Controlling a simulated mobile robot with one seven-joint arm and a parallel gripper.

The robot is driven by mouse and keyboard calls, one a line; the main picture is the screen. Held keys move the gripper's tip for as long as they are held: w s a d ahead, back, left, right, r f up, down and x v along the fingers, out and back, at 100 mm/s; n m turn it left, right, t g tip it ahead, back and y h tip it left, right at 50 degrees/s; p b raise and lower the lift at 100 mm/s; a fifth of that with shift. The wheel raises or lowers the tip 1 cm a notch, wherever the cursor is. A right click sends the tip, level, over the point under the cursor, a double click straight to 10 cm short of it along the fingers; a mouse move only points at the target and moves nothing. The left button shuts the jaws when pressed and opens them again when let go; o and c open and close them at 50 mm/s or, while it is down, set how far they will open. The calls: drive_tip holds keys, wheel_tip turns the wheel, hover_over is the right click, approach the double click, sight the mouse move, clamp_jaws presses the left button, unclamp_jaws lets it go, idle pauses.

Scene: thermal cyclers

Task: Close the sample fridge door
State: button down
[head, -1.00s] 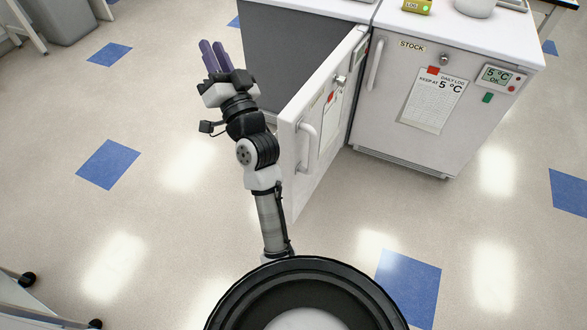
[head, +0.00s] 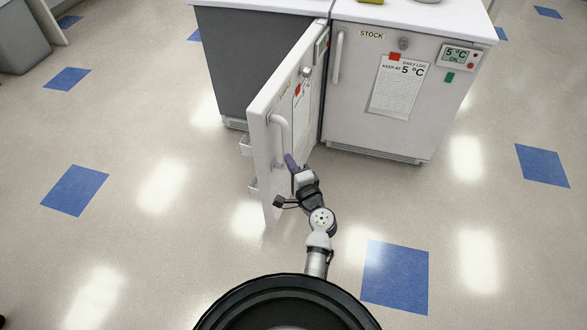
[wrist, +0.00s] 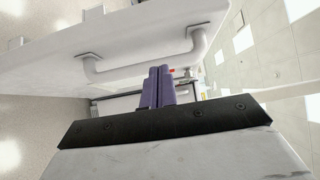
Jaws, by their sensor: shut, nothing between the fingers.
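The open fridge door (head: 262,160) stands swung out from the left fridge, its outer face with a white bar handle (head: 279,134) turned to the right. The fridge body (head: 262,60) behind it shows a grey side. My gripper (head: 291,162) is low on the right of the door, beside the handle's lower end. In the wrist view, the shut purple fingers (wrist: 158,86) are empty and close to the handle (wrist: 145,62). I cannot tell whether they touch the handle or the door.
A second fridge (head: 385,85) labelled STOCK stands to the right with its door shut, a paper log and a display on it. Shelf or drawer edges (head: 246,146) show left of the open door. The floor in front and right is clear.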

sight(267, 140)
drive_tip(key=w+a+p, duration=0.1)
drive_tip(key=w+a, duration=0.1)
drive_tip(key=w+a+p, duration=0.1)
drive_tip(key=w+a, duration=0.1)
drive_tip(key=w, duration=0.1)
drive_tip(key=shift+w+a, duration=0.15)
drive_tip(key=shift+a, duration=0.05)
drive_tip(key=shift+w+a, duration=0.15)
drive_tip(key=shift+a, duration=0.25)
drive_tip(key=shift+a, duration=0.1)
